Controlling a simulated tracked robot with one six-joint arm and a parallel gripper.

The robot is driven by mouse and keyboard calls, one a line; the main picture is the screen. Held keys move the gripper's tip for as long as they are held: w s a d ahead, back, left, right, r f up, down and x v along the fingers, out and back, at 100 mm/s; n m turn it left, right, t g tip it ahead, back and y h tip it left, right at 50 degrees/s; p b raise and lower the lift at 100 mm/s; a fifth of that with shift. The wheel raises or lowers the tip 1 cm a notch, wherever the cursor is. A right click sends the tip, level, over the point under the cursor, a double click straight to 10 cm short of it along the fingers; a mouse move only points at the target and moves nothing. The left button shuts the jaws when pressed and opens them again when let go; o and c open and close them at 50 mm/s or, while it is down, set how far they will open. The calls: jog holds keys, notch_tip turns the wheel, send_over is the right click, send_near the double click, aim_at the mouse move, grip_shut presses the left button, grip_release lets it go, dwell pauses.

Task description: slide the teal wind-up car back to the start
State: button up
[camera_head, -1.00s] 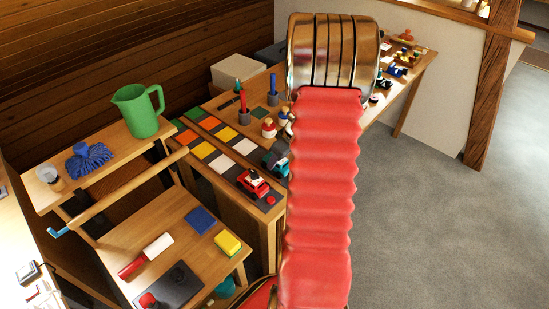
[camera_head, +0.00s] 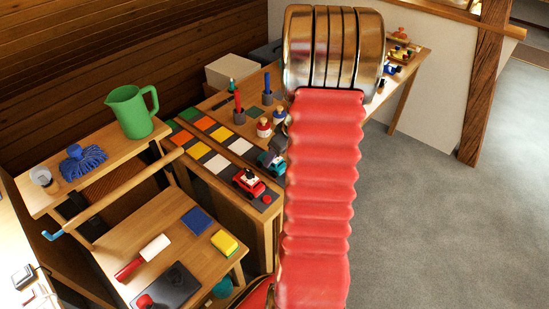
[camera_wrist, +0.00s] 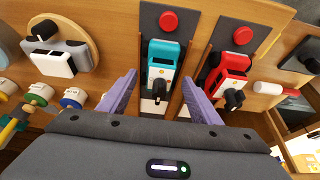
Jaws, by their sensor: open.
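The teal wind-up car (camera_wrist: 162,68) sits on a dark grey lane in the wrist view. It has a white patch and a dark part at its near end. My gripper (camera_wrist: 159,78) is open, with one purple finger on each side of the car's near end; I cannot tell whether either touches it. A red disc (camera_wrist: 167,21) marks the lane's far end, beyond the car. In the head view the teal car (camera_head: 267,159) shows beside my arm, which partly covers that area; my gripper is hidden there.
A red car (camera_wrist: 229,70) stands on the neighbouring lane to the right, close to my right finger, with a wooden strip between the lanes.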

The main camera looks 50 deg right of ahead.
jog(key=v, duration=1)
jog(key=shift+s+r, duration=0.2)
jog(key=shift+s, duration=0.05)
jog(key=s+a+r, duration=0.2)
jog(key=a+r, duration=0.2)
jog(key=a, duration=0.8)
jog(key=s+a+r, duration=0.3)
jog(key=a+r, duration=0.2)
jog(key=a, duration=0.8)
jog(key=s+a+r+t, duration=0.1)
jog(key=a+r, duration=0.3)
jog(key=a, duration=0.8)
jog(key=shift+s+a+r, duration=0.4)
jog(key=shift+s, duration=0.3)
